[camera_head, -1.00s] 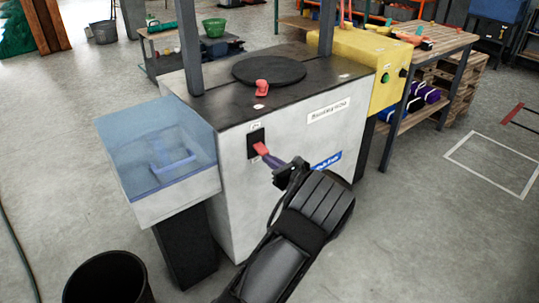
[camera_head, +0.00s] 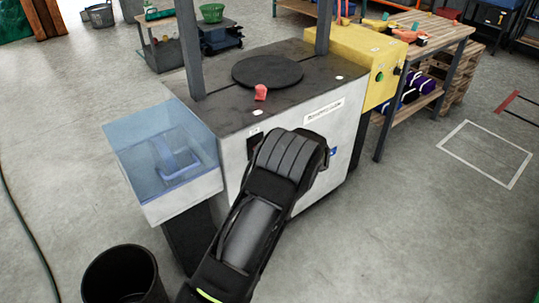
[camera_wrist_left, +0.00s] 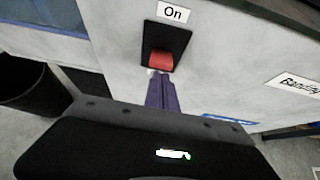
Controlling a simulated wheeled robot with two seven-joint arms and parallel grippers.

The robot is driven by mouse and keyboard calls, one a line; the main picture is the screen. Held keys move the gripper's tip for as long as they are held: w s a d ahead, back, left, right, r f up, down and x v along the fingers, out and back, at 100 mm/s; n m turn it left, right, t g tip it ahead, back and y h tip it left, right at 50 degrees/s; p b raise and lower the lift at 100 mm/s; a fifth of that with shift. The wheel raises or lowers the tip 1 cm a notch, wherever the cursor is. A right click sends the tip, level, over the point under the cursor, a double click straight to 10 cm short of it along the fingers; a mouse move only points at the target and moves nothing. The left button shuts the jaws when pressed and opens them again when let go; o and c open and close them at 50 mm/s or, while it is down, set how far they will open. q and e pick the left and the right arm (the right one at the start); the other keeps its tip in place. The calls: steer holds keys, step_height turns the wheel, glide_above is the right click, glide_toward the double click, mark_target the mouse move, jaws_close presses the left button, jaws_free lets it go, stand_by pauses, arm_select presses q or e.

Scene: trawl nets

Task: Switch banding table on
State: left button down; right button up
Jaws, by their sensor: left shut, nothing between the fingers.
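The banding table (camera_head: 325,128) is a white-sided cabinet with a dark top bearing a round black disc (camera_head: 267,72). Its switch shows in the left wrist view as a red rocker (camera_wrist_left: 160,62) low in a black plate (camera_wrist_left: 166,37), under an "On" label (camera_wrist_left: 173,13). In the head view only part of the black plate (camera_head: 253,143) shows beside my arm. My left gripper (camera_wrist_left: 161,75) is shut and empty, its purple fingertips at the red rocker's lower edge; contact is hard to tell. My left forearm hides it in the head view. My right gripper is not in view.
A clear blue box (camera_head: 135,160) juts from the cabinet's left side. A black bin (camera_head: 120,270) stands on the floor below. A yellow box (camera_head: 365,62) and a wooden bench (camera_head: 445,35) stand at the right. The floor at right is open.

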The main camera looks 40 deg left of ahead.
arm_select(q)
steer(key=shift+r, duration=0.5)
steer(key=shift+w+a+r, duration=0.1)
step_height(320, 180, down, 5)
steer(key=d+b, duration=0.2)
steer(key=b, duration=0.1)
steer(key=a+r+p+v, duration=0.1)
steer(key=r+v, duration=0.1)
steer(key=v, duration=0.8)
steer(key=shift+s+p, duration=0.2)
steer(key=shift+p, duration=0.1)
